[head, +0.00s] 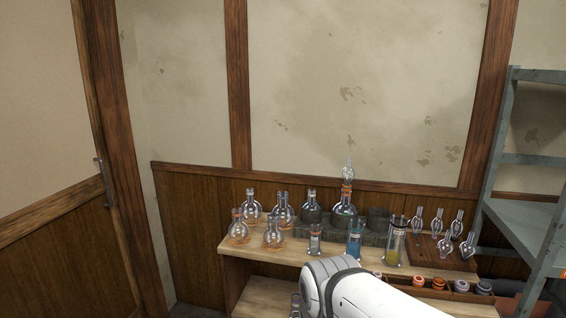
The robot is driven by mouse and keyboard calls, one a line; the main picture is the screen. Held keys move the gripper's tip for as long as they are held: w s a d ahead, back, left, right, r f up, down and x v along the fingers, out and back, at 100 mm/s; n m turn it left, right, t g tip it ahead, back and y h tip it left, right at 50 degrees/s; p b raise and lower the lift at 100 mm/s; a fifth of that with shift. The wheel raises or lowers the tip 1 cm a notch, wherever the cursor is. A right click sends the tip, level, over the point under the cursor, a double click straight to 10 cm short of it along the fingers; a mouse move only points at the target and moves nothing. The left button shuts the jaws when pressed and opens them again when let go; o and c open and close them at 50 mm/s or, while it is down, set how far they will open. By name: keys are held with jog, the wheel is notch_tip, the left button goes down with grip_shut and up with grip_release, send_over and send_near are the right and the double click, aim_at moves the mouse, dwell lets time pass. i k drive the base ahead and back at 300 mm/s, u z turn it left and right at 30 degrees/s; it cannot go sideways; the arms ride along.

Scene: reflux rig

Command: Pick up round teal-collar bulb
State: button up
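Several small glass bulbs with narrow necks stand on a brown wooden rack (427,254) at the right end of the bench. One bulb (468,246) at the rack's front right looks darker at its base; another bulb (448,243) is left of it. Further bulbs, such as a back-row bulb (437,222), stand behind. Their collars are too small to tell which is teal. Round glass flasks, such as one flask (238,227), stand at the left. My white arm reaches in from the bottom, in front of the bench; my gripper is not visible.
The wooden bench (235,244) also holds a grey block (375,237) at the back with a tall flask assembly (345,207) on it. Cylinders with blue liquid (354,245) and yellow liquid (394,247) stand in front. Coloured rings (483,287) lie front right. A metal shelf (522,225) stands right.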

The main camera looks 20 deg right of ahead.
aim_at(348, 173)
jog(key=z, duration=0.3)
jog(key=i, duration=1.35)
jog(key=z, duration=0.6)
jog(key=k, duration=0.85)
jog(key=z, duration=0.15)
jog(key=i, duration=0.9)
jog(key=u, duration=0.05)
